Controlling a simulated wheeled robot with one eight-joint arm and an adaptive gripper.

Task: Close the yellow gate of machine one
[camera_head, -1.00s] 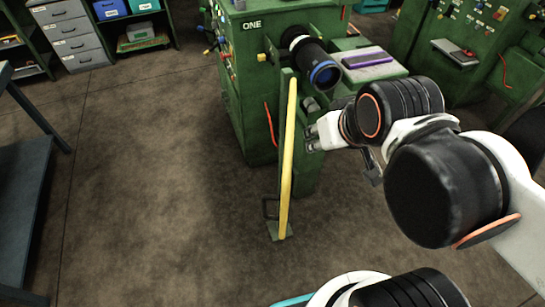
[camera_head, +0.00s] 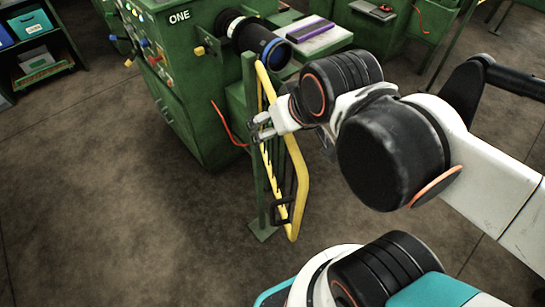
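Machine one (camera_head: 190,75) is a green machine with "ONE" on its front, at the upper middle. Its yellow gate (camera_head: 301,185) is a tubular frame with thin bars, beside a green post (camera_head: 253,95) in front of the machine. The gate stands at an angle to the view, its near lower corner toward me. My gripper (camera_head: 256,128) comes in from the right and overlaps the upper part of the gate, hiding some of it. Its two fingers are apart, with nothing seen between them. I cannot tell whether it touches the gate.
A black cylinder with a blue ring (camera_head: 270,48) juts from the machine above the gate. A purple item (camera_head: 310,30) lies on a pale surface to its right. Shelves with bins (camera_head: 30,40) stand at upper left. The floor at left is clear.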

